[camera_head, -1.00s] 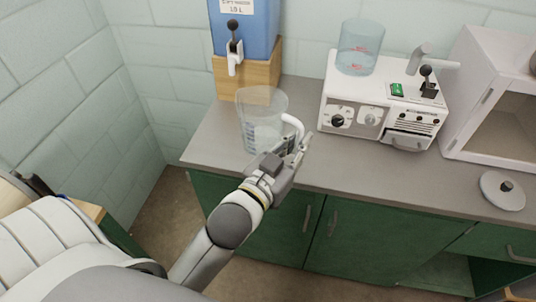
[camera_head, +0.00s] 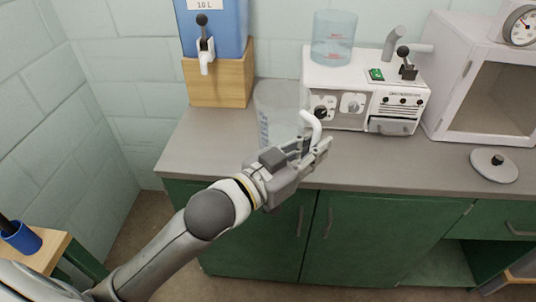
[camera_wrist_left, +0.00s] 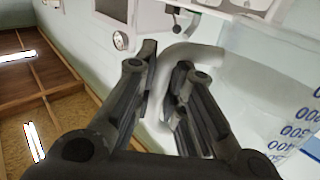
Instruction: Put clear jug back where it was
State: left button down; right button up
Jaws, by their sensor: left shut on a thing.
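The clear jug (camera_head: 274,106) is a see-through vessel with blue markings and a white handle (camera_head: 314,126). In the head view it is over the grey counter, between the blue water dispenser and the white machine. My left gripper (camera_head: 312,148) is shut on its handle, and the hand hides the jug's lower part. I cannot tell whether its base touches the counter. In the left wrist view the pale handle (camera_wrist_left: 190,56) passes between my fingers (camera_wrist_left: 162,95), and the jug wall with blue numbers (camera_wrist_left: 290,125) is at the right. My right gripper is not in view.
The blue dispenser (camera_head: 226,30) sits on a wooden stand (camera_head: 228,82). The white machine (camera_head: 340,84) carries a clear blue container (camera_head: 334,38). A white cabinet (camera_head: 440,100) and a round lid (camera_head: 494,166) are to the right. The counter's left part (camera_head: 190,150) is bare.

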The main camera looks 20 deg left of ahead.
pick_arm(q)
jog(key=w+a+f, duration=0.1)
jog(key=w+a, duration=0.1)
jog(key=w+a+f, duration=0.1)
jog(key=w+a, duration=0.1)
jog(key=w+a+f, duration=0.2)
jog(key=w, duration=0.1)
jog(key=shift+w+f, duration=0.1)
jog(key=w+f, duration=0.1)
jog(key=w+a+f, duration=0.1)
jog(key=f, duration=0.1)
jog(key=w+a+f, duration=0.1)
jog(key=shift+a+f+b, duration=0.25)
jog(key=shift+f+b, duration=0.05)
jog(key=shift+f, duration=0.1)
notch_tip(320, 180, down, 3)
jog(key=shift+w+a, duration=0.1)
jog(key=shift+a, duration=0.05)
jog(key=shift+f, duration=0.3)
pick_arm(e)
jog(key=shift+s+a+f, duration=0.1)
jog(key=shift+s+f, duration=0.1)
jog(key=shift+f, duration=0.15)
pick_arm(q)
jog(key=shift+f, duration=0.1)
jog(key=c, duration=1.5)
grip_release()
jog(key=shift+f, duration=0.15)
